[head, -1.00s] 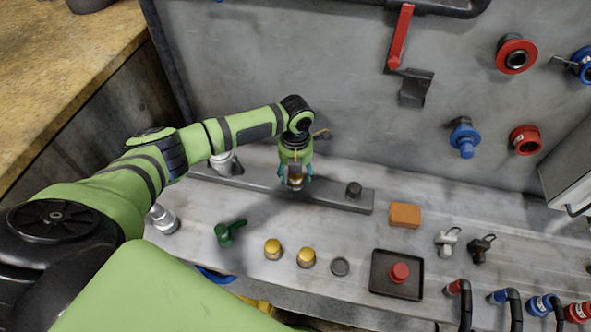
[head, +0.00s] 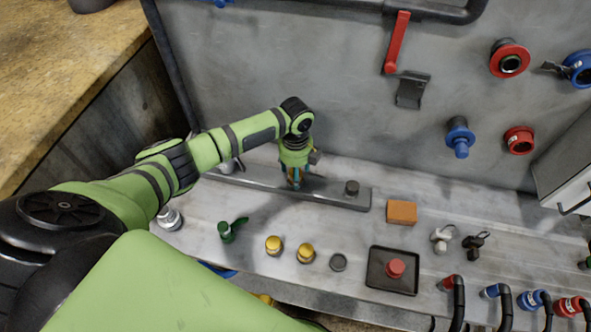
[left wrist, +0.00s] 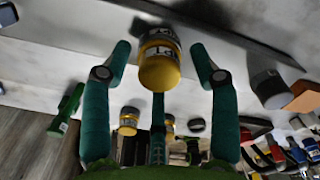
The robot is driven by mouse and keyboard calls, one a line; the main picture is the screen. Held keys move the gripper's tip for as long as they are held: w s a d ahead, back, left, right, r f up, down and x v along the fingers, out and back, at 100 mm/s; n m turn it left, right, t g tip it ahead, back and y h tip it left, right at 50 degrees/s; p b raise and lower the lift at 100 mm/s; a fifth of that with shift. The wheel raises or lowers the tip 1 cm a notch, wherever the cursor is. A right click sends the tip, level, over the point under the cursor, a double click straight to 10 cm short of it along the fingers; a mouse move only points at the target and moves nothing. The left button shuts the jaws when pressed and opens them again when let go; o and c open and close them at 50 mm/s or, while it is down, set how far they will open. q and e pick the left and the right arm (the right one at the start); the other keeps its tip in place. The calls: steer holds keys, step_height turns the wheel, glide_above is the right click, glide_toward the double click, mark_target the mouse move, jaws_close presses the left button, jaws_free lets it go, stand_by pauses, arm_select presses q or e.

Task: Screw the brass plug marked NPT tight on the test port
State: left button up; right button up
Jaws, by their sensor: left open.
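The brass plug (left wrist: 160,70) with black lettering ending in "PT" stands in the middle of the left wrist view, over the grey bar. Its seat on the port is hidden, so I cannot tell how far it is screwed in. My left gripper (left wrist: 160,60) is open, its teal fingers spread around the plug with visible gaps on the left and right. In the head view my left gripper (head: 293,183) points down at the grey bar (head: 325,196) and mostly hides the plug. My right gripper is not in view.
Two other brass plugs (head: 274,244) (head: 305,252) and a grey cap (head: 338,262) stand in front of the bar. A dark fitting (head: 352,188) sits on the bar's right end. A green handle (head: 232,229), orange block (head: 402,212) and black tray (head: 378,279) lie nearby.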

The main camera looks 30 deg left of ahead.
arm_select(q)
steer(key=n, duration=0.6)
steer(key=shift+n, duration=0.3)
jaws_close()
steer(key=m, duration=0.4)
steer(key=shift+m, duration=1.2)
steer(key=shift+o, duration=0.5)
jaws_free()
steer(key=shift+c, duration=0.4)
